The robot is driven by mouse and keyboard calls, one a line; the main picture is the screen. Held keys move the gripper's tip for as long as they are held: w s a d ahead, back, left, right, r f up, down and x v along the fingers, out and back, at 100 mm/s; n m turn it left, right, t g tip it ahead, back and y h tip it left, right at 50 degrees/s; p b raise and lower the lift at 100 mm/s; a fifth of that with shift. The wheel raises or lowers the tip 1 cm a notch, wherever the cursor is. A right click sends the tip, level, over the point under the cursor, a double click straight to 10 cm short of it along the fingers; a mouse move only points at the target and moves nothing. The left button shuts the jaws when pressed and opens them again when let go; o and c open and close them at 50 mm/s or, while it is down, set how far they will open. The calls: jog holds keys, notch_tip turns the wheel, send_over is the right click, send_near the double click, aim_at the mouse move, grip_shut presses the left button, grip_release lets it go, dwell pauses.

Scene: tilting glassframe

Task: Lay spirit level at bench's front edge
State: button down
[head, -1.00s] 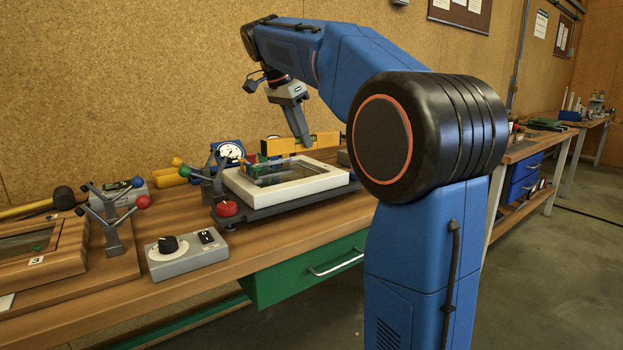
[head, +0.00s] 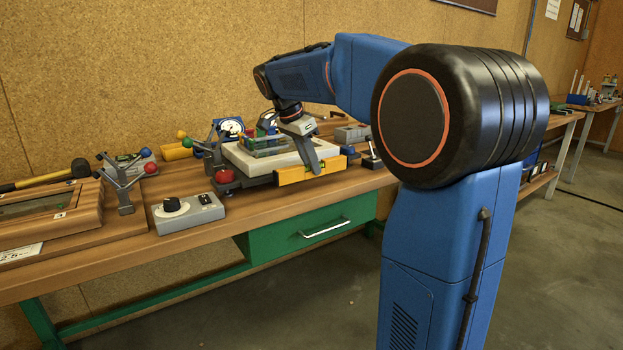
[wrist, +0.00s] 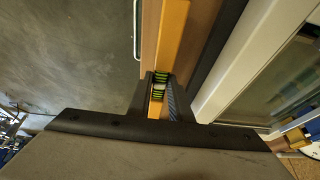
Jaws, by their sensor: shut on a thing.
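The yellow spirit level (head: 292,176) is in front of the white glass frame (head: 262,160) in the head view, along the bench's front edge. My gripper (head: 316,172) is shut on the middle of the level. In the wrist view my gripper (wrist: 158,97) has a finger on each side of the level (wrist: 172,40), around its green vial. The level runs roughly parallel to the frame's dark base, over the wooden bench strip (wrist: 150,35). I cannot tell whether it touches the bench top.
The green drawer (head: 310,228) with its handle is below the front edge. A grey control box (head: 188,212) stands to the left, and a red knob (head: 225,177) is at the frame's near left corner. A small dark joystick (head: 371,158) stands to the right.

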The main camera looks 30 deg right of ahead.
aim_at(308, 170)
jog(key=shift+f, duration=2.05)
jog(key=shift+f, duration=0.15)
jog(key=c, duration=1.6)
grip_release()
jog(key=v, duration=1.2)
jog(key=s+a+f+n+t+y, duration=0.1)
jog(key=s+a+f+n, duration=0.2)
jog(key=s+f+n, duration=0.3)
jog(key=s+a+f+n+t+y, duration=0.2)
jog(key=s+a+f+n, duration=0.2)
jog(key=s+f, duration=0.7)
jog(key=s+a+f+n+t+y, duration=0.1)
jog(key=s+a+f+n, duration=0.2)
jog(key=s+f+n, duration=0.4)
jog(key=shift+s+a+f+n+t, duration=0.1)
jog(key=shift+s+f, duration=0.1)
jog(key=shift+s, duration=0.9)
jog(key=shift+s+a+f+n+t, duration=0.1)
jog(key=shift+s+f, duration=0.15)
jog(key=shift+s, duration=0.9)
jog(key=shift+s+a+f+n+t, duration=0.1)
jog(key=shift+s+f, duration=0.1)
jog(key=shift+s, duration=0.9)
